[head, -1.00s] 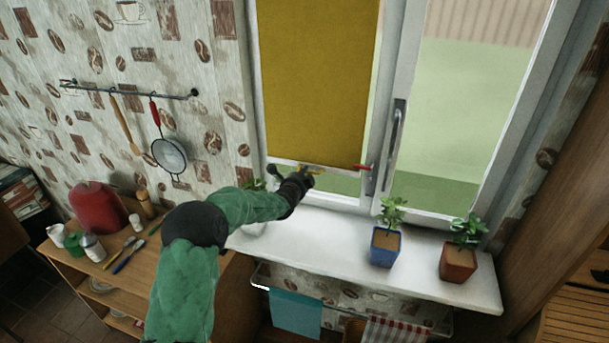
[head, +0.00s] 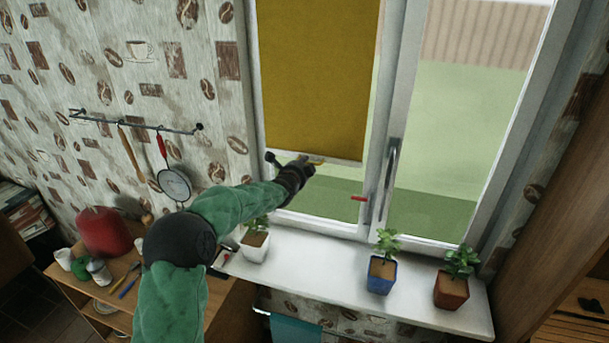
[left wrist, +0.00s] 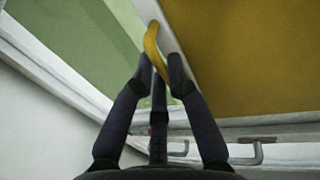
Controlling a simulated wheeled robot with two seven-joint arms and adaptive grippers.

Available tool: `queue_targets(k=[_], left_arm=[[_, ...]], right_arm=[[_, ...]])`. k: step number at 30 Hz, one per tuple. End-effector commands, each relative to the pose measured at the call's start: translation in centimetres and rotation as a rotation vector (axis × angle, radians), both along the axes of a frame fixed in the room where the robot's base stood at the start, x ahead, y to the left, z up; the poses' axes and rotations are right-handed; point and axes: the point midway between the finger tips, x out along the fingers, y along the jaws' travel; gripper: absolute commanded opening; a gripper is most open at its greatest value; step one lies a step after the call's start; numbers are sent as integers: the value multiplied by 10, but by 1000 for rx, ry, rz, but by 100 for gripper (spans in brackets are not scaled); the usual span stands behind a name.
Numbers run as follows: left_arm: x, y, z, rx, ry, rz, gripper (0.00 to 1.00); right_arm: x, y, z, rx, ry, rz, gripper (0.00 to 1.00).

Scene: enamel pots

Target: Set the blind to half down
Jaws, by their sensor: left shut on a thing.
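The yellow roller blind (head: 315,80) hangs over the left window pane, with a pale bar (head: 345,161) along its lower edge. A small yellow pull handle (head: 318,160) sits on that bar. My left gripper (head: 306,165) is shut on the handle; the left wrist view shows its dark fingers closed around the curved yellow handle (left wrist: 153,45). A red marker (head: 358,198) shows beside the window frame, lower than the blind's bar. The blind's top is out of view. My right gripper is not in view.
The white sill (head: 320,262) below bears a white-potted plant (head: 255,246), a blue pot (head: 381,276) and a red-brown pot (head: 451,290). A window handle (head: 388,180) stands on the middle frame. A counter with a red canister (head: 104,232) is at left.

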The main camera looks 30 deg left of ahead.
Motion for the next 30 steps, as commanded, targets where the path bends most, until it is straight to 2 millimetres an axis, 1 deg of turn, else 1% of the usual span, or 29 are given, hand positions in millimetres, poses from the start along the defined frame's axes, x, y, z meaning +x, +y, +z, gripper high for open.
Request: queue_targets(k=[1,6,14,21,27,30], left_arm=[[0,1,24,2,-6,1,0],[0,0,63,2,-6,1,0],[0,1,120,1,-6,1,0],[0,1,171,3,-6,1,0],[0,1,209,1,-6,2,0],[0,1,224,1,-6,2,0]], right_arm=[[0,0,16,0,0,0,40],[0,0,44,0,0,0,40],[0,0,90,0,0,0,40],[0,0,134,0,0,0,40],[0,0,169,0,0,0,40],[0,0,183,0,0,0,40]])
